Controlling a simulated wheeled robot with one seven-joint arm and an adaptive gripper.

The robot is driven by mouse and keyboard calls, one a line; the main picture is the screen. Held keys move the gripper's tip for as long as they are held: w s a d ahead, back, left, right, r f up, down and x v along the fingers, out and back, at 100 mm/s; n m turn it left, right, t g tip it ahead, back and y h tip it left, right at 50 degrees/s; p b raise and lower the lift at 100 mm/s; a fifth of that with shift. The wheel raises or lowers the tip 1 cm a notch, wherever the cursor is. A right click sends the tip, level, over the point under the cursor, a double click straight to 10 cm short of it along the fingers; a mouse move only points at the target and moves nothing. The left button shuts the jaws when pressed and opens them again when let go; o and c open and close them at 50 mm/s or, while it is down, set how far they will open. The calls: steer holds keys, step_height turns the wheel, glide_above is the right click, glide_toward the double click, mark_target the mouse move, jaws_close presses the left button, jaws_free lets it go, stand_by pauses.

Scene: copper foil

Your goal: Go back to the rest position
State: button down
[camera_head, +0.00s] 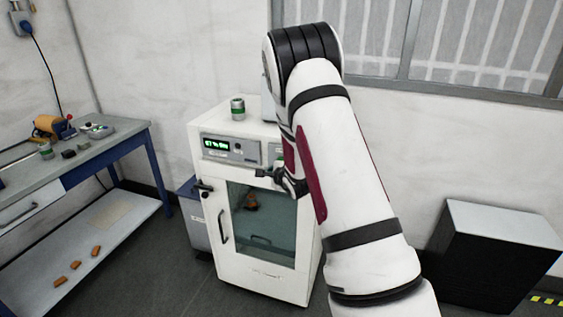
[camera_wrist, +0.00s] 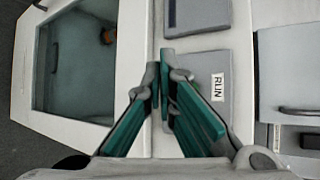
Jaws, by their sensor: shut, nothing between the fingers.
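My gripper (camera_wrist: 160,88) is shut and empty, with its two fingertips close together. In the wrist view its green-padded fingers are in front of the white cabinet's front, beside a grey panel marked RUN (camera_wrist: 212,85). In the head view my arm reaches forward and its end (camera_head: 290,183) is in front of the white cabinet (camera_head: 262,283), at the right of its control panel (camera_head: 229,149). My arm hides part of the cabinet's right side. The cabinet's glass door (camera_head: 265,222) looks shut, and a small orange-red object (camera_head: 251,202) shows behind the glass.
A green-banded can (camera_head: 238,108) stands on top of the cabinet. A workbench (camera_head: 110,140) with tools is at the left, with several orange blocks on its lower shelf (camera_head: 120,225). A black box with a pale top (camera_head: 500,222) stands at the right. Grey floor shows between.

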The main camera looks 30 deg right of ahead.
steer(key=shift+s+a, duration=0.55)
steer(key=shift+a, duration=0.15)
steer(key=s+a+r+n+g, duration=0.2)
steer(key=s+a+r+n, duration=0.45)
steer(key=r, duration=0.35)
steer(key=s+a+r+n+g, duration=0.1)
steer(key=s+a+r+n, duration=0.5)
steer(key=r, duration=0.5)
steer(key=s+a+r+n+g+y, duration=0.1)
steer(key=s+a+n, duration=0.2)
steer(key=s, duration=0.6)
steer(key=s+a+r+n+g+y, duration=0.1)
steer(key=s+a+n, duration=0.2)
steer(key=s, duration=0.6)
steer(key=s+a+r+n+g, duration=0.1)
steer(key=s+a+n+g, duration=0.1)
steer(key=s+n, duration=0.3)
steer(key=s+a, duration=0.1)
steer(key=s, duration=0.3)
steer(key=shift+s+r+n+y, duration=0.3)
steer(key=shift+s+n+y, duration=0.05)
steer(key=shift+s+y, duration=0.05)
